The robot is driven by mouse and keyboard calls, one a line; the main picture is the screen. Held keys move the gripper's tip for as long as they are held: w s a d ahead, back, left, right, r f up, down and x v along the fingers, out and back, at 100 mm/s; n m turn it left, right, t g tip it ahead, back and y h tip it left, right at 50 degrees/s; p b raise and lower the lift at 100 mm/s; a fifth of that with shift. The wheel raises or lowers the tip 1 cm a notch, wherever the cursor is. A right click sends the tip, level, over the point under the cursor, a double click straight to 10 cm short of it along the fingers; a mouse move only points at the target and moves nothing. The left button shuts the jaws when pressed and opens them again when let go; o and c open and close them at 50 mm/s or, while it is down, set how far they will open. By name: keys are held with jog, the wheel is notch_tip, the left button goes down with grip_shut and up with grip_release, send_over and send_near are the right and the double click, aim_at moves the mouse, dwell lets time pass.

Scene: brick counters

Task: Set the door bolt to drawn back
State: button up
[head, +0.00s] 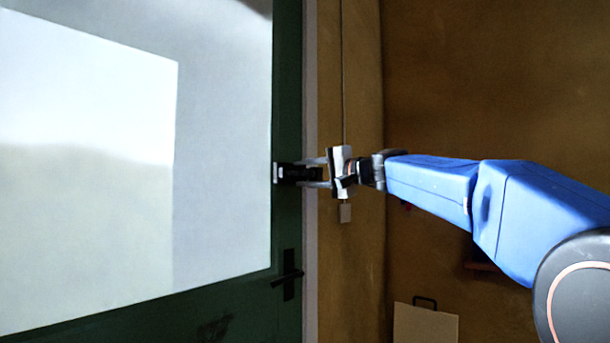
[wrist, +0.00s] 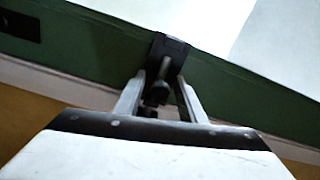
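The door bolt (head: 291,173) is a small dark fitting on the green frame of the door (head: 287,90), near its right edge. In the wrist view the bolt (wrist: 172,47) is a black block on the green frame, with a round dark rod or knob toward me. My gripper (head: 318,173) reaches it from the right. Its two pale fingers, also in the wrist view (wrist: 160,92), are apart, one on each side of the dark bolt parts, with gaps showing. I cannot tell whether either finger touches it. The bolt's position is partly hidden by the fingers.
A dark door handle (head: 288,278) sits below the bolt. A large pale glass pane (head: 222,150) fills the door. A tan board (head: 425,325) with a dark handle is at the bottom.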

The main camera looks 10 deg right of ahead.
aim_at(288, 173)
jog(key=shift+c, duration=0.3)
grip_shut()
jog(key=shift+s+a, duration=0.6)
jog(key=shift+a, duration=0.2)
jog(key=shift+s+a, duration=0.55)
jog(key=shift+a, duration=0.25)
jog(key=shift+o, duration=0.3)
grip_release()
jog(key=shift+a, duration=0.15)
jog(key=v, duration=1.7)
jog(key=shift+s, duration=0.15)
